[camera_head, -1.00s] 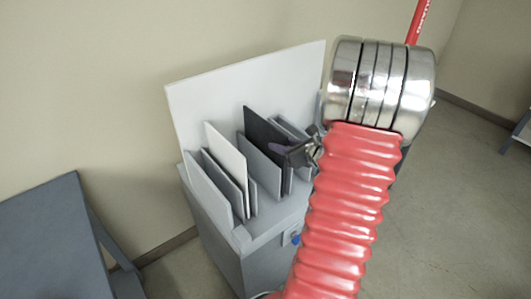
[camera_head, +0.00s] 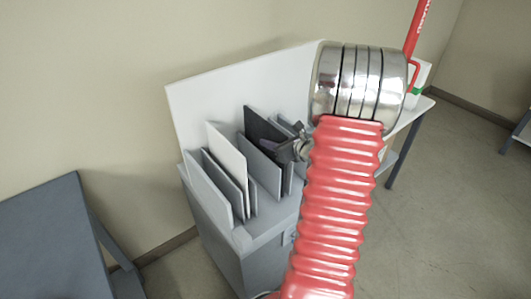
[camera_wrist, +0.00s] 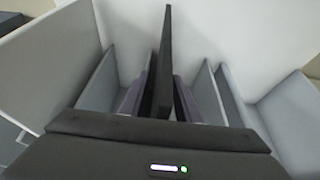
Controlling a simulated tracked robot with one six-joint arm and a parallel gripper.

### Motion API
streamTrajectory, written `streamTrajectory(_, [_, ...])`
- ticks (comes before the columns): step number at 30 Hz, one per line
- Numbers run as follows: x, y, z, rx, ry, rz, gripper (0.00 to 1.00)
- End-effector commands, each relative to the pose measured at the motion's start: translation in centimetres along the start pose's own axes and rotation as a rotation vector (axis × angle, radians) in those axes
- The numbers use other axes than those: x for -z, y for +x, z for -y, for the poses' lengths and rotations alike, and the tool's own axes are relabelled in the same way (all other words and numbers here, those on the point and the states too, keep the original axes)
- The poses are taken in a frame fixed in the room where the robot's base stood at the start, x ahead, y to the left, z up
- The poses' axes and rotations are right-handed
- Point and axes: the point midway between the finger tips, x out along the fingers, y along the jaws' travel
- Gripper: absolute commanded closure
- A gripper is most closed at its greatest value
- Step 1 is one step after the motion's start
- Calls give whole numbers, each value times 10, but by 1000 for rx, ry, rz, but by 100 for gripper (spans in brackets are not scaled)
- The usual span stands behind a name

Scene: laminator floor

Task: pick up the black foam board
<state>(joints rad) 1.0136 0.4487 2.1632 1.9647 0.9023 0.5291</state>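The black foam board (camera_head: 262,126) stands upright in a slot of the grey rack (camera_head: 232,234), between grey dividers. My gripper (camera_head: 276,147) is at the board's near edge, partly hidden by my red arm. In the wrist view, the black foam board (camera_wrist: 165,62) rises edge-on between the two purple-grey fingers (camera_wrist: 160,97). One finger is on each side of it, with narrow gaps, so the gripper looks open around the board. The board's lower part is hidden by my gripper's body.
A white board (camera_head: 228,160) stands in a slot to the left. A tall pale back panel (camera_head: 245,80) rises behind the rack. A blue-grey table (camera_head: 45,240) is at the lower left. A white-topped table (camera_head: 412,108) stands behind my arm at the right.

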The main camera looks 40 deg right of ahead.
Motion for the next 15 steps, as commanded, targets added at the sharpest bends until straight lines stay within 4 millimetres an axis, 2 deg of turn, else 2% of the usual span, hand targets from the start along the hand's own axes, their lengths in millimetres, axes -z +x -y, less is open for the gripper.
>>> streamTrajectory(11, [0,0,0,0,0,0,70])
streamTrajectory(15, [0,0,0,0,0,0,78])
